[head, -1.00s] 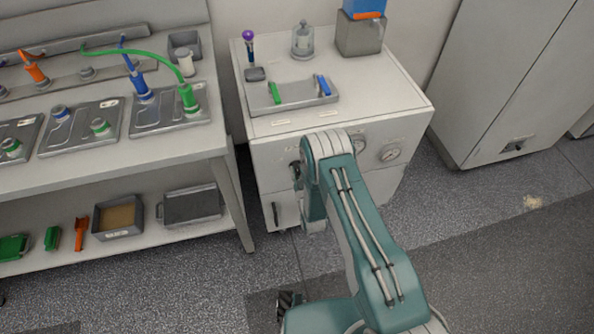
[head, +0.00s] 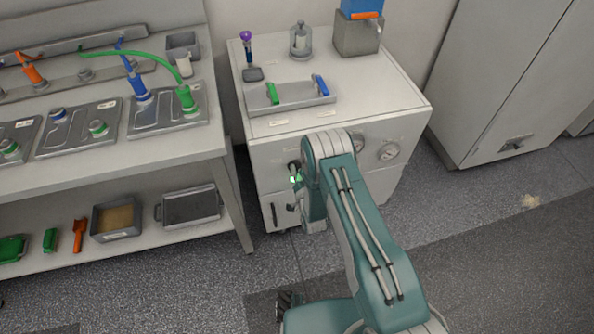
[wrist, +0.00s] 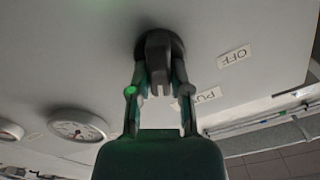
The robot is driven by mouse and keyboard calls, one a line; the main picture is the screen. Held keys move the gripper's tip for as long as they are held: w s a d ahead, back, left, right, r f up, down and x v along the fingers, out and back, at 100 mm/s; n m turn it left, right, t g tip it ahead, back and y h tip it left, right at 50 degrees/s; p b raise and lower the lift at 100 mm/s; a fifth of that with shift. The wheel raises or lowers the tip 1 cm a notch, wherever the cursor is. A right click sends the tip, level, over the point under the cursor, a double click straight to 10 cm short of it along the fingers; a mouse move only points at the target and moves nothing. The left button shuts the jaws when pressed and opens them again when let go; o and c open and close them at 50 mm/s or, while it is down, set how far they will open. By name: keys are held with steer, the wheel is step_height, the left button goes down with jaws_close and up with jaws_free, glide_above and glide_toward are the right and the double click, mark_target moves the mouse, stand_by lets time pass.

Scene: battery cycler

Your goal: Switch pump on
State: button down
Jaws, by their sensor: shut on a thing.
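The dark pump knob (wrist: 158,62) sits on the pale front panel of the cabinet in the wrist view. My gripper (wrist: 160,78) is shut on it, with one finger on each side. An "OFF" label (wrist: 234,57) is to the right of the knob. A partly hidden label (wrist: 196,97) starting "PU" shows behind the right finger. In the head view a green light (head: 296,179) glows on the cabinet front, left of my arm. Green light also tints the panel and my gripper in the wrist view. My arm hides most of the knob area in the head view.
The cabinet (head: 385,105) carries a tray with green and blue handles (head: 300,103). Round gauges (head: 389,151) are on its front, right of my arm. A workbench (head: 120,165) stands close on the left.

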steer(key=shift+w+r, duration=0.15)
steer(key=shift+w, duration=0.05)
steer(key=c, duration=0.6)
jaws_free()
steer(key=shift+o, duration=0.2)
steer(key=v, duration=1.2)
